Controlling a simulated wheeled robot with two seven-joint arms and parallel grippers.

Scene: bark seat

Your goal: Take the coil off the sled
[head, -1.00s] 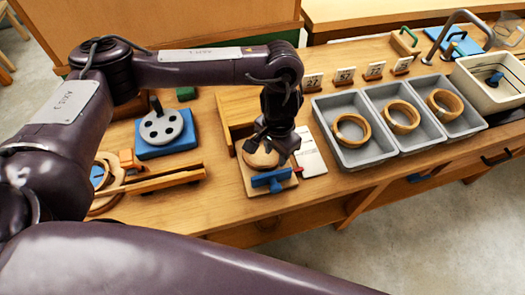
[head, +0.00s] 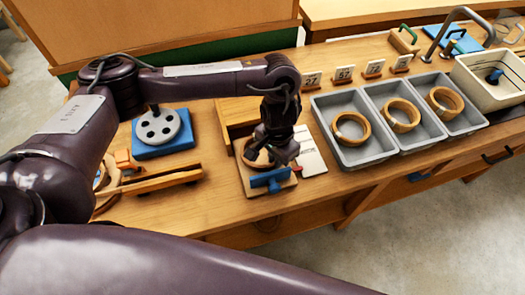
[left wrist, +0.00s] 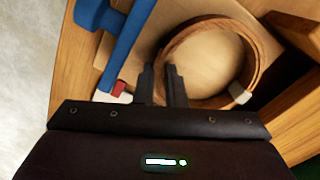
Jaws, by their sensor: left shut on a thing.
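The coil, a ring of thin wood (head: 250,158), sits on the sled, a light wooden board (head: 251,186) with a blue clamp-like part (head: 270,179) at its front. My left gripper (head: 273,157) reaches down over the coil and hides part of it. In the left wrist view, the two dark fingers (left wrist: 164,73) are close together with the coil's wall (left wrist: 257,60) gripped at its near left side. The blue part (left wrist: 126,45) lies left of the fingers. I cannot tell whether the coil is lifted clear of the board. My right gripper is out of view.
Right of the sled are a white card (head: 309,160) and a grey three-bin tray (head: 349,157) with a wooden ring in each bin. Number signs (head: 344,74) stand behind it. A blue block with a grey disc (head: 160,128) stands left.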

